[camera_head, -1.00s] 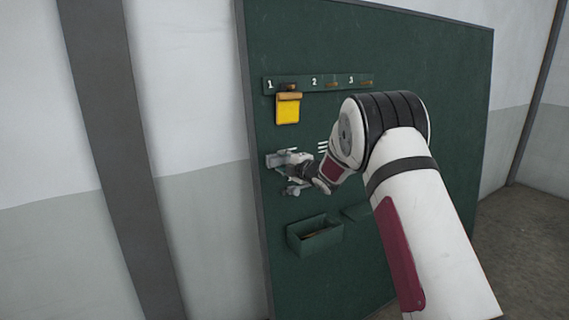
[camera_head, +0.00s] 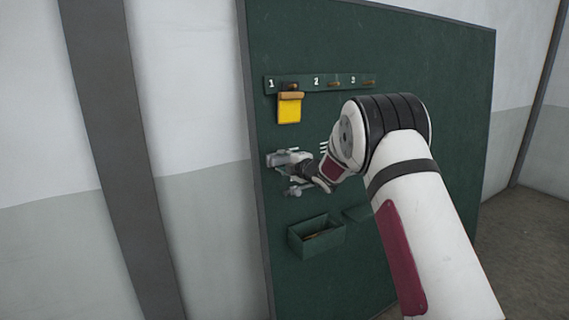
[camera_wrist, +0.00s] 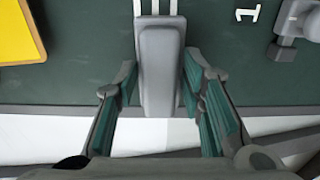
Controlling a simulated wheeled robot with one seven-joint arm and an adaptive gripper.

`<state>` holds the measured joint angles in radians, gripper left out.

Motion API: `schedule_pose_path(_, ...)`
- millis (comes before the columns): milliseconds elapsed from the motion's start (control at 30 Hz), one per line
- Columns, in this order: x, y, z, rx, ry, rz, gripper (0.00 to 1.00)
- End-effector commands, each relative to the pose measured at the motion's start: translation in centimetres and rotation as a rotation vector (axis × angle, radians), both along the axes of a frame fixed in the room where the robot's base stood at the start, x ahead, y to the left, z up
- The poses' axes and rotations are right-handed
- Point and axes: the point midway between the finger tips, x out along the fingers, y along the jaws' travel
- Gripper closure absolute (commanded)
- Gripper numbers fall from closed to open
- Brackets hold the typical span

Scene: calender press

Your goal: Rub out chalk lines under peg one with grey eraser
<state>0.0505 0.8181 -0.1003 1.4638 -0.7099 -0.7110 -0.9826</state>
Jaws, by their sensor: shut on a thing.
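The grey eraser (camera_wrist: 160,68) is a long rounded block, held between the two fingers of my gripper (camera_wrist: 160,95). It lies at the board's face near the board's left edge. White chalk lines (camera_wrist: 155,6) show just beyond the eraser's far end in the wrist view. Whether the eraser touches the board is unclear.
The green board (camera_head: 400,60) carries a rail (camera_head: 310,83) numbered 1, 2 and 3. A grey knob-like fitting (camera_wrist: 292,30) sits beside a white "1". An open green box (camera_head: 316,238) and a small ledge (camera_head: 357,213) are lower on the board.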

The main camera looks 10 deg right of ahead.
Motion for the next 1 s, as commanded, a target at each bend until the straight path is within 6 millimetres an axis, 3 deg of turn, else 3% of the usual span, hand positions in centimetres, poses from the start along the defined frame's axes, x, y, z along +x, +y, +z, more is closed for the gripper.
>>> schedule_pose_path(467, 0.6, 0.1, 0.0, 0.001, -0.002, 0.001, 0.86)
schedule_pose_path(1000, 1.4, -3.1, 0.0, -0.001, -0.001, 0.0, 0.86)
